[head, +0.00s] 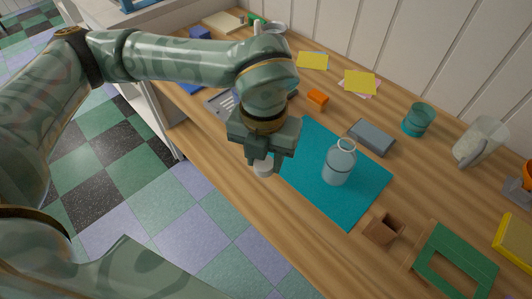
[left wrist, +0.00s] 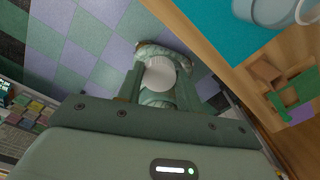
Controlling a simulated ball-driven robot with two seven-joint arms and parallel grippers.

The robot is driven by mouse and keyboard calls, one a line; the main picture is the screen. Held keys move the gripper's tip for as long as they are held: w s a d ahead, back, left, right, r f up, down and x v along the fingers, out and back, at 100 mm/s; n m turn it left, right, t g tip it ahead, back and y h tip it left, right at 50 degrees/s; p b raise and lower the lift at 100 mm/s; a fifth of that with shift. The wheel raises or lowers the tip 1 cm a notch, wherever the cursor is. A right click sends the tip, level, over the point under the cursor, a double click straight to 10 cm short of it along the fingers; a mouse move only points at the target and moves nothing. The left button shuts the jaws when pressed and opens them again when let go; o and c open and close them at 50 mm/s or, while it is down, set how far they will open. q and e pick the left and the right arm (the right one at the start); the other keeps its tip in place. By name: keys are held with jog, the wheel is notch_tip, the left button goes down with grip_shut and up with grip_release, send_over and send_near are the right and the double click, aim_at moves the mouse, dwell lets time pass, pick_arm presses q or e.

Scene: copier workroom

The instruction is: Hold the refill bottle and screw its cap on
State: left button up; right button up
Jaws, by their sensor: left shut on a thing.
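The refill bottle (head: 339,165), clear and pale blue, stands upright on a teal mat (head: 312,195) on the wooden counter. Its top looks open, with a pale ring at the neck. In the left wrist view the bottle (left wrist: 272,10) is cut off at the top right. My left gripper (head: 264,158) is shut on the round white cap (head: 264,168), left of the bottle and apart from it, near the counter's front edge. The left wrist view shows the cap (left wrist: 160,74) between the two fingers, over the floor. My right gripper is not in view.
A grey-blue block (head: 372,137) lies at the mat's back edge. A teal cup (head: 417,120) and a clear jug (head: 480,142) stand behind, to the right. A brown holder (head: 384,229) and green frame (head: 455,262) are at the front right.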

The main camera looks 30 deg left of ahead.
pick_arm(q)
jog(key=m, duration=0.3)
jog(key=shift+a+r, duration=0.25)
jog(key=shift+a, duration=0.05)
jog(key=m, duration=0.4)
jog(key=a+m, duration=0.1)
jog(key=m, duration=0.1)
jog(key=shift+w+r, duration=0.15)
jog(key=shift+r, duration=0.2)
jog(key=m, duration=0.3)
jog(key=shift+a+r+m, duration=0.25)
jog(key=shift+m, duration=0.15)
jog(key=a+r+m, duration=0.1)
jog(key=m, duration=0.7)
jog(key=a+r+m, duration=0.1)
jog(key=m, duration=0.7)
jog(key=a+r+m, duration=0.1)
jog(key=m, duration=0.7)
jog(key=shift+w+a+r+m, duration=0.1)
jog(key=shift+a+m, duration=0.2)
jog(key=shift+a, duration=0.1)
